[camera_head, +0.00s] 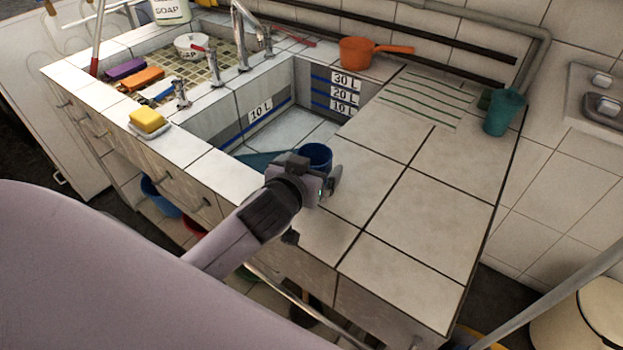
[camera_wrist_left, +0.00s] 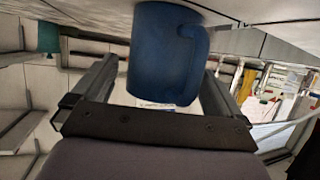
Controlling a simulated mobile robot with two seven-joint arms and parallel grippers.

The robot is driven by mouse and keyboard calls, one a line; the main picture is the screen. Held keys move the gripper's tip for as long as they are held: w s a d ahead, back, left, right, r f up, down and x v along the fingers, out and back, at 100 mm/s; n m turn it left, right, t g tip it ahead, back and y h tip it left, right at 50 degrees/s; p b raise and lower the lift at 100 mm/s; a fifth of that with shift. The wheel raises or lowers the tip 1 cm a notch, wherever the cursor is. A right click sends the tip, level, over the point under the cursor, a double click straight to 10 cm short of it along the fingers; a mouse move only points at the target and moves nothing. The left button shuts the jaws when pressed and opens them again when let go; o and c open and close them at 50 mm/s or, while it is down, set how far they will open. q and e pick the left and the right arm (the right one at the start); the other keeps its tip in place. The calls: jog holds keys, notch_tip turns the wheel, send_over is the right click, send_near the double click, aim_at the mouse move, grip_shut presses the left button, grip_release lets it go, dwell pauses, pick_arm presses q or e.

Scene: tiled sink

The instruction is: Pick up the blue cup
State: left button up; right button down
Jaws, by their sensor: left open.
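The blue cup (camera_head: 316,155) stands on the tiled counter at the near edge of the sink basin, partly hidden behind my left gripper (camera_head: 318,180). In the left wrist view the blue cup (camera_wrist_left: 163,55) fills the upper middle, with its handle on the right. My left gripper is open, and its two fingers show on either side of the cup in that view. I cannot tell whether either finger touches the cup. My right gripper is not in view.
A teal cup (camera_head: 503,112) stands at the counter's right edge. An orange pan (camera_head: 363,51) sits at the back by the wall. A yellow sponge (camera_head: 147,121) lies on the left rim. The counter right of the cup (camera_head: 420,210) is clear.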

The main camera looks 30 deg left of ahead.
pick_arm(q)
jog(key=shift+w, duration=0.1)
jog(key=c, duration=1.4)
jog(key=shift+r, duration=0.1)
